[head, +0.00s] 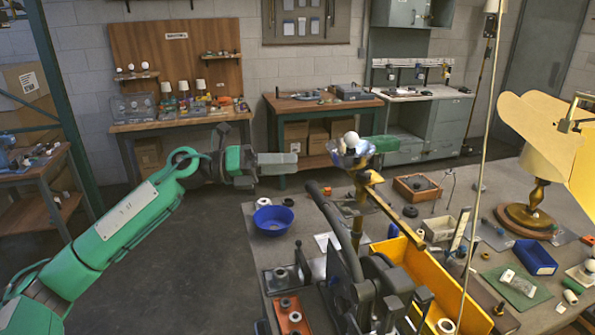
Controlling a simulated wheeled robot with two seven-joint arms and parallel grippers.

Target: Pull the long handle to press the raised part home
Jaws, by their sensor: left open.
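A long black handle (336,232) rises from a dark press-like mechanism (375,285) at the table's near edge. It leans up and to the left, with its free end on top. A brass arm (395,212) stands just behind it, near a white bulb (351,139) in a bluish holder. I cannot tell which piece is the raised part; the mechanism's parts overlap. My left gripper (284,165) is open and empty, up and left of the handle's top end, apart from it.
The grey table (330,220) holds a blue bowl (273,219), a yellow bin (440,280), a blue tray (534,257) and a brass lamp base (530,218). Large cream panels (545,130) and a thin upright cord or rod stand at the right. Floor left of the table is clear.

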